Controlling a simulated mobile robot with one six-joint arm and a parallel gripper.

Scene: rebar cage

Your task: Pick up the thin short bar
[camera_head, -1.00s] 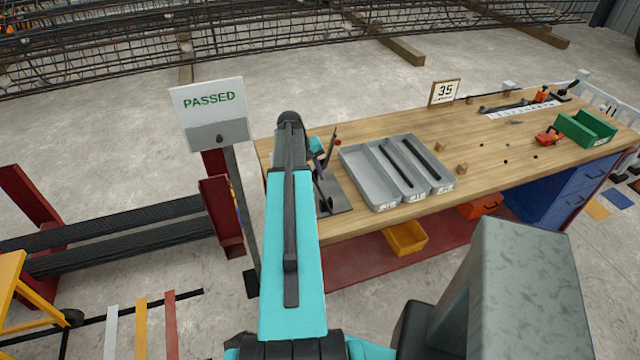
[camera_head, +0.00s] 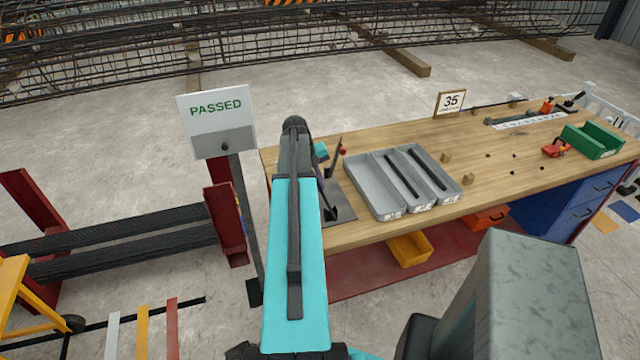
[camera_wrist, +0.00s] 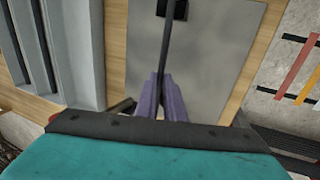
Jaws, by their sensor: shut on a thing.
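In the wrist view, my gripper (camera_wrist: 162,88) has its purple fingers closed around a thin dark bar (camera_wrist: 167,45). I cannot tell whether the bar touches the plate. In the head view, my arm hides most of the gripper and the held bar. The grey tray (camera_head: 374,198) has an empty left compartment, with one dark bar (camera_head: 402,175) in the middle and another (camera_head: 428,169) on the right.
The wooden bench (camera_head: 520,160) carries small pegs, a green bin (camera_head: 592,141) and a red tool (camera_head: 556,148). The PASSED sign (camera_head: 217,115) stands to the left of my arm, near a red rack (camera_head: 228,220). A yellow bin (camera_head: 408,248) lies below the bench.

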